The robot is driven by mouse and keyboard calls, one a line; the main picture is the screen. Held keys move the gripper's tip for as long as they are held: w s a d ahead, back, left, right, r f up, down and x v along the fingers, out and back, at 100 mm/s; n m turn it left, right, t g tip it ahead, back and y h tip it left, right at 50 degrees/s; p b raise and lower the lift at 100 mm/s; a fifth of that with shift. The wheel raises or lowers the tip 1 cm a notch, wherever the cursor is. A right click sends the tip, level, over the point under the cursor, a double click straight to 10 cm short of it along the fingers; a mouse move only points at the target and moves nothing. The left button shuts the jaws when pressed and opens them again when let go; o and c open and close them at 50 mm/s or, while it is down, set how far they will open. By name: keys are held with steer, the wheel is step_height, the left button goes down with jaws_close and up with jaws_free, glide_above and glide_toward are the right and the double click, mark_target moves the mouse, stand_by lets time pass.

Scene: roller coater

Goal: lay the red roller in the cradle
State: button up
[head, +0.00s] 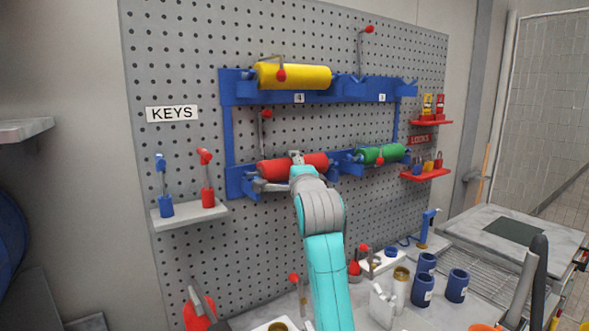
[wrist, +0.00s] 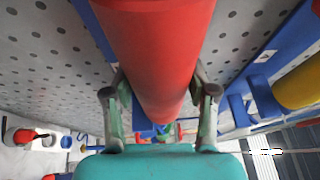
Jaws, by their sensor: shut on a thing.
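The red roller (head: 316,162) lies across the lower left place of the blue rack (head: 228,130) on the pegboard, close in front of the rack's blue brackets. My gripper (head: 296,160) is at the middle of the roller. In the wrist view my gripper (wrist: 161,88) has one finger on each side of the red roller (wrist: 160,50) and is shut on it. My arm hides part of the roller and of the rack below it. I cannot tell whether the roller rests on the brackets. No separate cradle stands out.
A yellow roller (head: 293,77) sits on the upper rack rail, and a green roller (head: 383,154) sits at lower right. Red-ended levers (head: 265,113) stand near the rollers. A keys shelf (head: 188,214) is at left. Blue cups (head: 422,290) and other items crowd the bench below.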

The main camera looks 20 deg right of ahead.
steer(key=shift+f, duration=0.3)
steer(key=o, duration=1.2)
steer(key=shift+c, duration=0.2)
steer(key=shift+f, duration=0.1)
